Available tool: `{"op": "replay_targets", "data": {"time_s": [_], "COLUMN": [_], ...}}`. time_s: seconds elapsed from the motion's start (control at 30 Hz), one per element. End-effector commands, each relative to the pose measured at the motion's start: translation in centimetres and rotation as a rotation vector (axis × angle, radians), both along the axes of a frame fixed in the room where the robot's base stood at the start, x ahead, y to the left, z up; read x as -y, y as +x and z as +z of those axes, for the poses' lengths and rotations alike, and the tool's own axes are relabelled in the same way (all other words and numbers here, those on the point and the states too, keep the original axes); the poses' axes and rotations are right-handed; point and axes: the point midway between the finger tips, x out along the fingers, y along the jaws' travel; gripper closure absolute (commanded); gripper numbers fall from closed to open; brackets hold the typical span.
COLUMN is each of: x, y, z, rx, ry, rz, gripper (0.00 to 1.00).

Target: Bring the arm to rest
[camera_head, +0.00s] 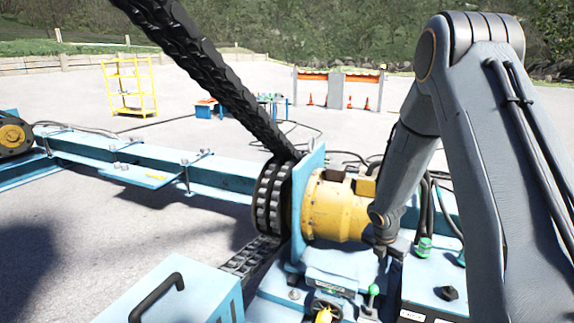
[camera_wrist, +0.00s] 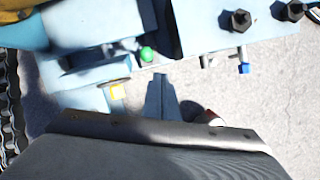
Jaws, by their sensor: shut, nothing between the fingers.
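My arm rises at the right of the head view and bends down to the left. My gripper (camera_head: 384,250) hangs low beside the yellow motor drum (camera_head: 333,208), over the pale blue machine base. Its fingers are small and partly dark there. In the wrist view my gripper (camera_wrist: 161,82) shows as one narrow grey wedge with no gap and nothing held. I cannot tell whether the fingers touch anything.
A thick black chain (camera_head: 215,75) runs up from the sprocket (camera_head: 270,200). Hoses with a green fitting (camera_head: 424,244) stand right of the gripper. A blue box (camera_head: 190,300) with a black handle is at front left. Open pavement (camera_head: 230,95) lies behind.

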Motion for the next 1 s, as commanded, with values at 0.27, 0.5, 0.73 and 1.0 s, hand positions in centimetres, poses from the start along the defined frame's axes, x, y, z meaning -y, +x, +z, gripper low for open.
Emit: {"op": "replay_targets", "data": {"time_s": [0.27,0.5,0.73,1.0], "x": [-4.6,-9.1,-12.4,-13.5], "y": [-10.4,-20.8,-28.4,-30.7], "z": [12.3,19.7,23.3,24.0], "rx": [0.102,0.144,0.144,0.138], "ry": [0.197,0.328,0.377,0.377], "rz": [-0.869,-1.617,-2.15,-2.32], "gripper": [1.0,1.0,1.0,1.0]}}
